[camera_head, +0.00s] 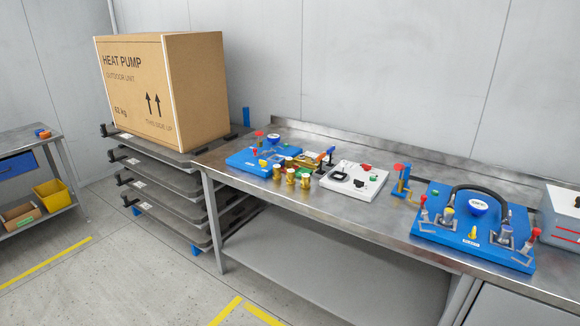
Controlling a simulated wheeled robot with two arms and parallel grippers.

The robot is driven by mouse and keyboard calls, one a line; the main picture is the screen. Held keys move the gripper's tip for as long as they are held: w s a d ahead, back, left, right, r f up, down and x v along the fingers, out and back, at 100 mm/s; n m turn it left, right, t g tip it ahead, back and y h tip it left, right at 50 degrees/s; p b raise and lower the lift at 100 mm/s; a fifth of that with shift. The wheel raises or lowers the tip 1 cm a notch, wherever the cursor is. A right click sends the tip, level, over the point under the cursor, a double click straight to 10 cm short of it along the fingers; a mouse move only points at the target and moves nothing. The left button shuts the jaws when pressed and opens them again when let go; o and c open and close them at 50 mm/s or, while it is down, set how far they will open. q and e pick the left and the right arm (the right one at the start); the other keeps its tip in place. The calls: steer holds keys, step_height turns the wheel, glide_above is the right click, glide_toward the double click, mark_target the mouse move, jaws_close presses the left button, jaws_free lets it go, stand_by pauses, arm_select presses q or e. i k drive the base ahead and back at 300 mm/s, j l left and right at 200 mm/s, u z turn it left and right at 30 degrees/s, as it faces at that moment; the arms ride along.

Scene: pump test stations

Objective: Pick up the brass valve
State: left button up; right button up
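A brass-coloured valve-like piece (306,162) lies on the steel bench between the left blue pump board (246,163) and a white control box (350,182). A blue part with a red top (328,157) stands at its right end; I cannot tell whether they are joined. Several small upright brass cylinders (290,177) stand just in front of it. Another upright blue piece with a red top and brass-coloured parts (402,182) stands right of the white box. The pieces are too small to tell for certain which is the valve. Neither of my grippers is in view.
The steel bench (300,205) has a raised back edge and a lower shelf. A larger blue pump board (500,253) with a black hose and a grey box (562,215) occupy its right. Left are stacked grey pallets (165,190) bearing a heat pump carton (160,90), and a side table (20,137).

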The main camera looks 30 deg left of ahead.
mark_target(289, 163)
steer(key=i+j+u, duration=0.15)
steer(key=u, duration=0.25)
steer(key=i+j+u, duration=0.1)
steer(key=u, duration=0.3)
steer(key=i+u, duration=0.4)
steer(key=k+j, duration=0.05)
steer(key=k, duration=0.05)
